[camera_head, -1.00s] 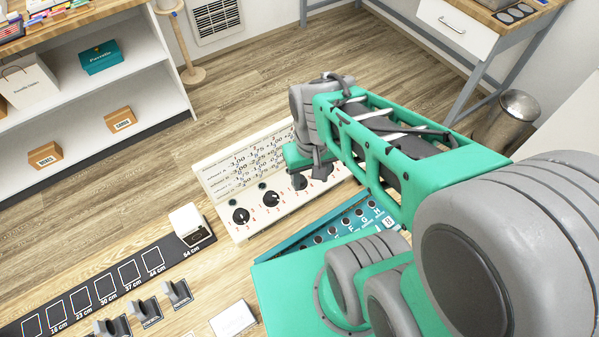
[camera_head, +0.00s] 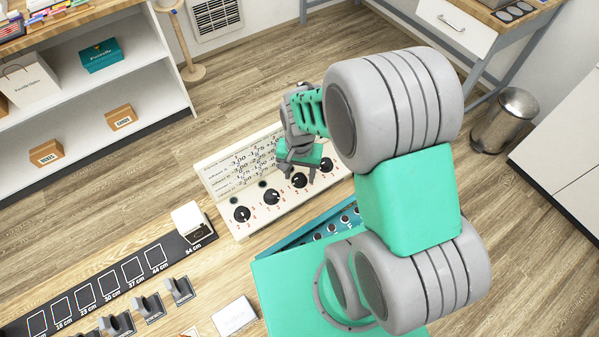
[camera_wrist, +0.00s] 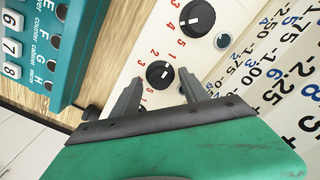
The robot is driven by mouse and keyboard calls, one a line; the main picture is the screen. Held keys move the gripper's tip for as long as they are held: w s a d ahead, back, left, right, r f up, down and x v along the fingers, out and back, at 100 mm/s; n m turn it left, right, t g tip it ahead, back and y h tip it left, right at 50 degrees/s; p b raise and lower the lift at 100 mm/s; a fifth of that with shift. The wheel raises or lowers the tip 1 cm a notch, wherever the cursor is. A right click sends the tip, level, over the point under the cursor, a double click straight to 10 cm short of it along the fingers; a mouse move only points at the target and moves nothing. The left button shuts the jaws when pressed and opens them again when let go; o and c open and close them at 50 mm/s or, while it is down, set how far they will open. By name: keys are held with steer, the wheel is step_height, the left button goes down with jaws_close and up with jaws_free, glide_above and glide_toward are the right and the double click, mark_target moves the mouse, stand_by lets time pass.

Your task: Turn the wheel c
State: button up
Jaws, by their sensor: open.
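A cream panel (camera_head: 222,228) on the table carries a row of black wheels with white pointers and red numbers. In the head view the wheels show from left to right: first (camera_head: 241,214), second (camera_head: 271,197), third (camera_head: 299,180) and fourth (camera_head: 326,164). I cannot read a letter c on any wheel. My gripper (camera_head: 296,166) hangs over the panel near the third and fourth wheels. In the wrist view my gripper (camera_wrist: 160,78) is open, with one wheel (camera_wrist: 159,74) showing between its fingertips. Contact cannot be told. Another wheel (camera_wrist: 197,17) lies farther up.
An upright chart with printed numbers (camera_head: 232,178) stands behind the wheels. A teal panel (camera_wrist: 68,50) with lettered holes lies in front. A black strip with a white block (camera_head: 188,217) is at left. A white box (camera_head: 234,316) lies nearer. My arm hides the right side.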

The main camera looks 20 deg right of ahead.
steer(key=shift+f, duration=0.25)
steer(key=shift+c, duration=0.4)
jaws_close()
